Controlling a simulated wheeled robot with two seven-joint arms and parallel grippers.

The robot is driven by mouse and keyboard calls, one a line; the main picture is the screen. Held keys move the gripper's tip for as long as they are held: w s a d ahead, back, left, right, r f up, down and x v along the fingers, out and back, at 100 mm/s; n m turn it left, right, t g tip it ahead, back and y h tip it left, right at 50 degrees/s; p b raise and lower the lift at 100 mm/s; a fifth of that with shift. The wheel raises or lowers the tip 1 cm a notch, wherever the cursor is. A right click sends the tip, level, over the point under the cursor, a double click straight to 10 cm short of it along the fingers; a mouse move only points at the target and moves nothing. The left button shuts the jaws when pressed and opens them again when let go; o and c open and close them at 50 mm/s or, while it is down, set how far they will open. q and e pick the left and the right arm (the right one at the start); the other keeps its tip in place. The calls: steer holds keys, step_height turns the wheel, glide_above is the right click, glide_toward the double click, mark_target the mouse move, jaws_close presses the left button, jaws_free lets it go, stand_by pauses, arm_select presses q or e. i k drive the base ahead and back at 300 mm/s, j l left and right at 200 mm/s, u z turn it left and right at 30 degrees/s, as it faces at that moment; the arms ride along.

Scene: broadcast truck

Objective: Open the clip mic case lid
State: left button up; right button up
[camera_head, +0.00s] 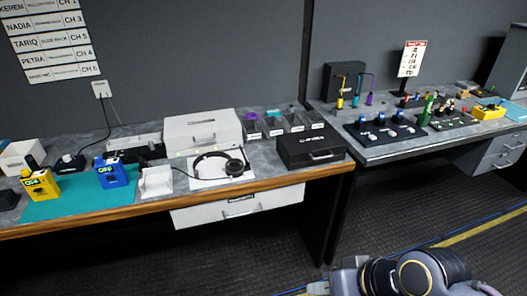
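The clip mic case appears to be the black box (306,148) with white lettering and a front handle, at the right end of the wooden-edged bench. Its lid looks shut. My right arm comes in at the bottom right. Its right gripper (318,288) is at the bottom edge, low in front of the bench and well apart from the case. The fingers are mostly cut off, so I cannot tell their opening. My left gripper is not in view.
On the bench (130,203), headphones (220,164) lie left of the black case, before a white case (201,131). Small bins (296,122) stand behind it. A white drawer (240,207) hangs below. A second desk (390,150) with control panels stands right, beyond a gap.

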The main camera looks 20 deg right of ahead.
mark_target(307, 146)
steer(key=i+l, duration=0.15)
steer(key=l, duration=0.2)
steer(key=i+l, duration=0.15)
steer(key=l, duration=0.2)
steer(key=i+l, duration=0.15)
steer(key=l, duration=0.15)
steer(key=i+l, duration=0.15)
steer(key=l, duration=0.2)
steer(key=z, duration=0.05)
